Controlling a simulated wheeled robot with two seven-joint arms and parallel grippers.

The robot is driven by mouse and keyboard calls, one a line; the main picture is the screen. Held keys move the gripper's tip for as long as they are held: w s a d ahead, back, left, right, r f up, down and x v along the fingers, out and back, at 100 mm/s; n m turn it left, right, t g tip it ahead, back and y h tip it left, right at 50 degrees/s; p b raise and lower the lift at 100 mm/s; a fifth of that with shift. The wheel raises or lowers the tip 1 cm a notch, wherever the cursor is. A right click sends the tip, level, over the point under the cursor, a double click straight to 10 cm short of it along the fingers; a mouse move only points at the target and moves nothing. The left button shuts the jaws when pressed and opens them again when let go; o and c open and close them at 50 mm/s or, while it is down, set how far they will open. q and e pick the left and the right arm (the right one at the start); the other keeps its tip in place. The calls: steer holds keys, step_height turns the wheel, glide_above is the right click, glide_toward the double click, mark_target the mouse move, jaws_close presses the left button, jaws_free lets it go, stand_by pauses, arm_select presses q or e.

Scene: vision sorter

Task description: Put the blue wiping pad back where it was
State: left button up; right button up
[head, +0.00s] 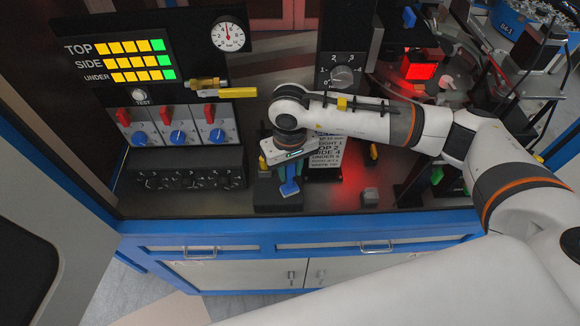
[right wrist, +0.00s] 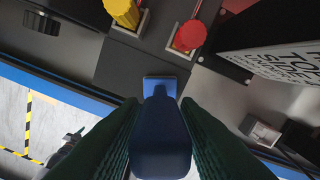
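The blue wiping pad (head: 289,188) shows below my right gripper (head: 287,176) in the head view, near the front edge of the bench. In the right wrist view its blue handle (right wrist: 161,140) lies between the two dark fingers, and a flat blue end shows beyond it. My right gripper is shut on the pad and points down. A dark plate (right wrist: 130,66) lies under or just beyond the pad. I cannot tell whether the pad touches it. The fingertips are partly hidden by the wrist in the head view. My left gripper is not in view.
A yellow knob (right wrist: 123,12) and a red knob (right wrist: 189,36) sit in the plate close by. A text placard (head: 327,155) stands right of the gripper. A small grey block (head: 370,196) is further right. The blue bench edge (head: 200,229) runs in front.

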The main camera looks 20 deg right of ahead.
steer(key=shift+o, duration=1.1)
steer(key=shift+r, duration=0.1)
steer(key=shift+r, duration=0.3)
step_height(320, 180, up, 11)
steer(key=b, duration=0.5)
steer(key=shift+r, duration=0.3)
